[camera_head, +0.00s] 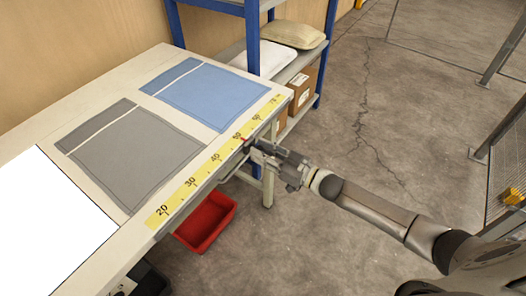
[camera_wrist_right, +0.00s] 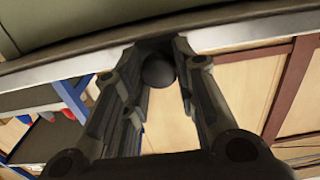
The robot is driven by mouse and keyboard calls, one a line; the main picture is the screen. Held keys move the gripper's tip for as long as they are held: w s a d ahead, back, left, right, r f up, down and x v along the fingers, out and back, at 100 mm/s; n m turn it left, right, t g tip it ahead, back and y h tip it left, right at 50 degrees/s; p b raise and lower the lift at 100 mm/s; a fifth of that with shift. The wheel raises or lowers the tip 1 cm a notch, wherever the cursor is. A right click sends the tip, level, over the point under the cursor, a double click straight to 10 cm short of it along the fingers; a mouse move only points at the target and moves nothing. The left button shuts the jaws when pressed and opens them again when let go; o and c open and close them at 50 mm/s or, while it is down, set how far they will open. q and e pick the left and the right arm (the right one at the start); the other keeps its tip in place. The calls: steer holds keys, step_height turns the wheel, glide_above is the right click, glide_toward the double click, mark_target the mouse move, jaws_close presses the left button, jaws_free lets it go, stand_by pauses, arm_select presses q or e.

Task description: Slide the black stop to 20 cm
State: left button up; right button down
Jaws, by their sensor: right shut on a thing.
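The black stop (camera_wrist_right: 158,70) shows in the right wrist view as a dark round knob at the table edge, between my right gripper's fingers. In the head view my right gripper (camera_head: 254,147) reaches the table's front edge near the 50 mark, with a small red marker just beside it on the scale. The gripper is shut on the stop. The yellow scale (camera_head: 207,167) runs along the table edge, with 20 at the near left end and 70 at the far right. The stop itself is mostly hidden by the gripper in the head view. My left gripper is not in view.
A grey cloth (camera_head: 137,157) and a blue cloth (camera_head: 207,95) lie flat behind the scale, and a white sheet (camera_head: 45,230) lies at the left. A red bin (camera_head: 206,222) sits on the floor below the edge. A blue-post shelf (camera_head: 252,40) stands behind the table's far end.

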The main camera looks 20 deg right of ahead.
steer(key=s+a+p, duration=0.2)
steer(key=s+a, duration=0.4)
steer(key=a, duration=0.2)
steer(key=s+a+p, duration=0.2)
steer(key=s+a, duration=0.4)
steer(key=a, duration=0.2)
steer(key=s+a+p, duration=0.2)
steer(key=s+a, duration=0.4)
steer(key=a, duration=0.1)
steer(key=shift+s+a, duration=0.3)
steer(key=shift+a, duration=0.1)
steer(key=c, duration=1.2)
jaws_free()
steer(key=shift+a, duration=0.15)
steer(key=shift+o, duration=0.2)
steer(key=v, duration=1.2)
